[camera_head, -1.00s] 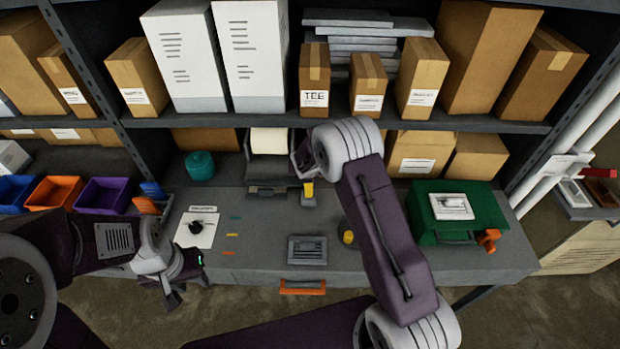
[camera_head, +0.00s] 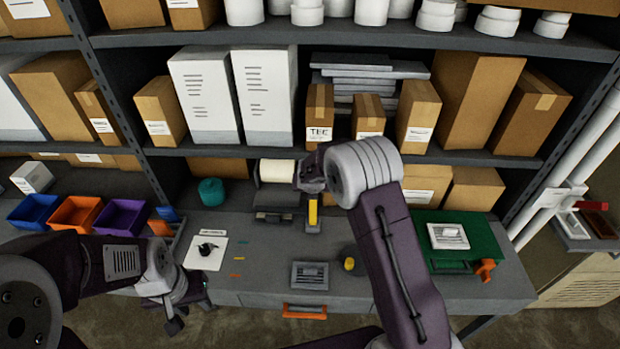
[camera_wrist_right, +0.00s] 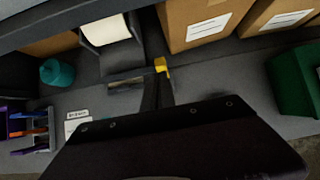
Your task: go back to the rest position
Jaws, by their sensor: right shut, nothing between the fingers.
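My left gripper (camera_head: 188,316) hangs low at the left, in front of the bench's front edge. Its fingers appear apart with nothing between them. My right arm reaches up over the middle of the bench, and its gripper (camera_head: 310,182) is small and partly hidden at the wrist in the head view. In the right wrist view the dark gripper (camera_wrist_right: 155,95) is shut and empty, with its fingers largely hidden by their mount. Close by is a yellow-topped tool (camera_head: 312,214) on a grey base, apart from any grip that I can see.
The grey bench (camera_head: 260,262) carries a teal container (camera_head: 211,191), a paper-roll holder (camera_head: 277,172), a green case (camera_head: 480,240) and a yellow-topped knob (camera_head: 349,264). Coloured bins (camera_head: 75,213) stand at left. Shelves with boxes (camera_head: 417,115) rise behind the right arm.

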